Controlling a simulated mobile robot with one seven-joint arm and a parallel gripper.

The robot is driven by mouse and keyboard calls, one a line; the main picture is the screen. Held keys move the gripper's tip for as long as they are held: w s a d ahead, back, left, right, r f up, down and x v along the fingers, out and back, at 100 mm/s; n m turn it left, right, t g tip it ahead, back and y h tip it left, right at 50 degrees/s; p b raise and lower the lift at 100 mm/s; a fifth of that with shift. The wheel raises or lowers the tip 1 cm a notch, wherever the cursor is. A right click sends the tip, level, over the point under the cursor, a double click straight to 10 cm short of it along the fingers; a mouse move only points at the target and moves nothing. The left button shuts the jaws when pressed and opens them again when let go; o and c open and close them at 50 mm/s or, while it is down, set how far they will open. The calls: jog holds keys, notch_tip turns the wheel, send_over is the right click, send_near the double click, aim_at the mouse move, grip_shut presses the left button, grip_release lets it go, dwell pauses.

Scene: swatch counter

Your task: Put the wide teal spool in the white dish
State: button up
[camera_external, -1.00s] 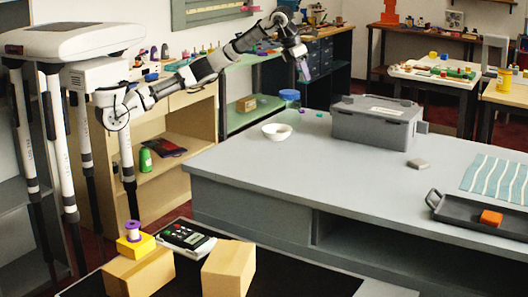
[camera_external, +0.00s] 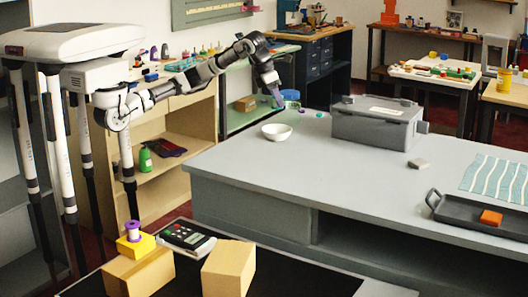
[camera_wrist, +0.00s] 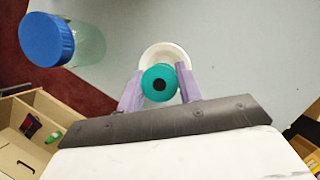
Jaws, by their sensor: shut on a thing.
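The teal spool (camera_wrist: 160,83) is between the two purple fingers of my gripper (camera_wrist: 159,80), seen end-on with a dark hole in its middle. My gripper is shut on it. The white dish (camera_wrist: 166,50) shows behind and beyond the spool, partly covered by it in the wrist view. In the external view my gripper (camera_external: 278,98) is above the counter's far edge, above the white dish (camera_external: 277,133) and apart from it. The held spool is hard to make out there. The dish's inside looks empty.
A blue-lidded jar (camera_wrist: 46,39) stands left of the gripper in the wrist view. Small purple (camera_external: 301,110) and teal (camera_external: 319,114) pieces lie right of the dish. A grey box (camera_external: 375,125) stands further right. The counter (camera_external: 300,180) in front is clear.

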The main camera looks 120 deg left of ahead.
notch_tip(320, 180, down, 7)
jog(key=b, duration=0.6)
jog(key=shift+r, duration=0.15)
jog(key=o, duration=1)
jog(key=shift+o, duration=0.2)
notch_tip(320, 180, up, 7)
jog(key=p, duration=0.7)
jog(key=shift+r+p, duration=0.15)
jog(key=shift+p, duration=0.25)
